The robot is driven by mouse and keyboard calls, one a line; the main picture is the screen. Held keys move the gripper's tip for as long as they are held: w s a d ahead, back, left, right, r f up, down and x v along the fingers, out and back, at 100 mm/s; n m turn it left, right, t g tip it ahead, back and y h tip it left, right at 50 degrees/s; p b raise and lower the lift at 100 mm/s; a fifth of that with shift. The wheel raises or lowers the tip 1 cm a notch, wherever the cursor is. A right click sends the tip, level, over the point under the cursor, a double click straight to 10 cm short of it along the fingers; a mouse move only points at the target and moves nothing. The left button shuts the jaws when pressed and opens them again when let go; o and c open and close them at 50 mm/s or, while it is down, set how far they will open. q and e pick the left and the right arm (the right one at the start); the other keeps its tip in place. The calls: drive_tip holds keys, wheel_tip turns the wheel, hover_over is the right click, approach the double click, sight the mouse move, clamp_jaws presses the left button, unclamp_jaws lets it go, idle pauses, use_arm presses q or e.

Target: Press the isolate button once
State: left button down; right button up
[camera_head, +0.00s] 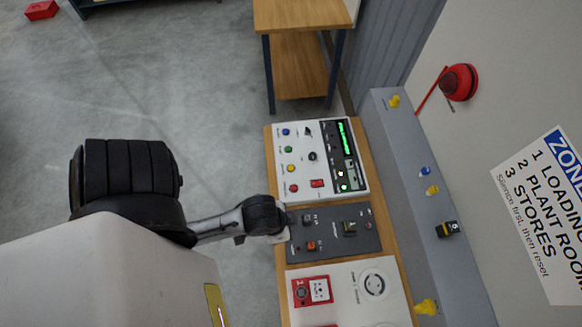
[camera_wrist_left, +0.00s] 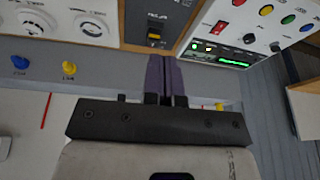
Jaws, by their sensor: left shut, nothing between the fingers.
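No label reading "isolate" is legible in either view, so I cannot tell which control is the isolate button. The dark grey panel (camera_head: 335,249) carries an orange button (camera_head: 311,245), dark controls on its left half and a black control with a yellowish face (camera_head: 349,228). In the left wrist view a black control with a yellow face (camera_wrist_left: 155,39) sits on this panel. My left gripper (camera_wrist_left: 167,58) is shut and empty, its fingertips lined up just beside that control; I cannot tell whether they touch. My right gripper is not in view.
A white panel (camera_head: 275,160) with coloured buttons and a green display borders the grey panel above, a white panel with round devices (camera_head: 345,313) below. A grey ledge (camera_head: 405,150) with blue and yellow fittings runs along the wall. A wooden bench (camera_head: 300,14) stands beyond.

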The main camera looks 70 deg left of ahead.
use_arm(q)
drive_tip(key=a+f+m+y+b, duration=0.1)
drive_tip(key=a+f+b, duration=0.25)
drive_tip(key=a, duration=0.45)
drive_tip(key=w+a+f+m+g+y+b, duration=0.1)
drive_tip(key=a+f+m+y+b, duration=0.1)
drive_tip(key=a+f, duration=0.4)
drive_tip(key=a+f+m+y+b, duration=0.1)
drive_tip(key=a+f+b, duration=0.2)
drive_tip(key=a, duration=0.6)
drive_tip(key=w+a+f+m+t+h, duration=0.1)
drive_tip(key=w+a+f+m, duration=0.1)
drive_tip(key=w+a, duration=0.4)
drive_tip(key=w+m+t+h, duration=0.1)
drive_tip(key=t, duration=0.1)
drive_tip(key=w+d+r+t+h, duration=0.1)
drive_tip(key=w, duration=0.1)
drive_tip(key=w+r+m+t+h, duration=0.1)
drive_tip(key=t+h, duration=0.1)
drive_tip(key=shift+w+d+m+t, duration=0.3)
drive_tip(key=shift+w+d, duration=0.1)
